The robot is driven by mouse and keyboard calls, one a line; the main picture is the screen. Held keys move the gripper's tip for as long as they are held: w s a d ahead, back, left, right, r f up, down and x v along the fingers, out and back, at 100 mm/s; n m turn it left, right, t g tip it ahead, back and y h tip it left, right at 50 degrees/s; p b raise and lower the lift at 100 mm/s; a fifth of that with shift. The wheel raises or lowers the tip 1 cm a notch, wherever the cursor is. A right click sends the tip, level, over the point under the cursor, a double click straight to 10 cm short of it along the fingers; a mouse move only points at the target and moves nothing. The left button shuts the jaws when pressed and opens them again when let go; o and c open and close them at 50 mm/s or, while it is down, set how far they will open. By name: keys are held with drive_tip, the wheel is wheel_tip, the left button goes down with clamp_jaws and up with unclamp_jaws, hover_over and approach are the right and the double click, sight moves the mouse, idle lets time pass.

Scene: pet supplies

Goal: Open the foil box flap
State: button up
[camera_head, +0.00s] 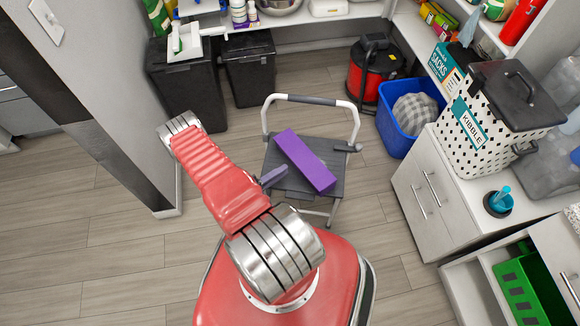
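A long purple box (305,160), the only box here that fits the foil box, lies slantwise on the dark top of a folding step stool (288,186). I cannot make out its flap or any opening at this size. My red arm rises from my body and bends at a metal joint to the upper left. A small grey-purple part (271,178) shows beside my arm at the stool's left edge, left of the box. It may be part of my gripper, but I cannot tell. My gripper's fingers are not clearly seen.
Black bins (186,85) stand at the back left. A red and black vacuum (374,70) and a blue bin (408,115) stand behind the stool to the right. A white cabinet (430,190) with a kibble container (485,125) is at right. Wood floor (125,215) is clear at left.

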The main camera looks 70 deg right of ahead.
sight(304, 158)
drive_tip(key=shift+x, duration=2.35)
drive_tip(key=shift+c, duration=0.5)
clamp_jaws()
